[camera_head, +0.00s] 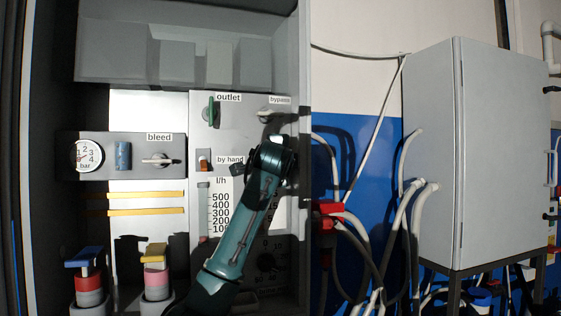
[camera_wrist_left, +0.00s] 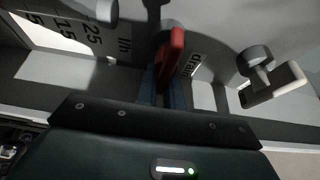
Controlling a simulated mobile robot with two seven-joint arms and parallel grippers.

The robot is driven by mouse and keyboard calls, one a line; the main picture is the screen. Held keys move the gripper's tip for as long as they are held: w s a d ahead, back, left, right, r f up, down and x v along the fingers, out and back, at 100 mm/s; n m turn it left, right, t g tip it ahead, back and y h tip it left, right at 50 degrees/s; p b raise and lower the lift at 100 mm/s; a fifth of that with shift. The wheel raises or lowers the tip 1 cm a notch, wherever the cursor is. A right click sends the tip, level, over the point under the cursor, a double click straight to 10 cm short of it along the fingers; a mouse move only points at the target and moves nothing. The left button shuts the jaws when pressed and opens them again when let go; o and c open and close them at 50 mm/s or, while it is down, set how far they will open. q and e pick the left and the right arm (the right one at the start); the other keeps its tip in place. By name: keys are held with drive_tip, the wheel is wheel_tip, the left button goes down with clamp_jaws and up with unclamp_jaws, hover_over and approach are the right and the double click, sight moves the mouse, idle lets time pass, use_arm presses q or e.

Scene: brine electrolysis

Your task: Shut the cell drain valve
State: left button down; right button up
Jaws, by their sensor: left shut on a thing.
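In the left wrist view, the drain valve's red handle (camera_wrist_left: 174,58) stands out beside the "drain" label (camera_wrist_left: 193,65). My left gripper (camera_wrist_left: 163,92) is shut on this handle; its bluish fingers lie around the handle's lower part in the picture. The valve body is mostly hidden behind the fingers and handle. In the head view a teal arm link of mine covers the lower right of the panel (camera_head: 199,135); the drain valve and the left fingertips cannot be made out there. My right gripper is in neither view.
A pale lever on a grey knob (camera_wrist_left: 255,57) is right of the drain handle. The panel bears a green outlet handle (camera_head: 211,112), a bypass lever (camera_head: 266,114) and a bleed lever (camera_head: 160,160). A grey cabinet (camera_head: 430,150) and hoses stand at the right.

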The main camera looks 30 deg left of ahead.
use_arm(q)
drive_tip(key=c, duration=1.5)
unclamp_jaws()
drive_tip(key=b+v, duration=0.5)
drive_tip(key=v, duration=0.8)
drive_tip(key=shift+s, duration=0.1)
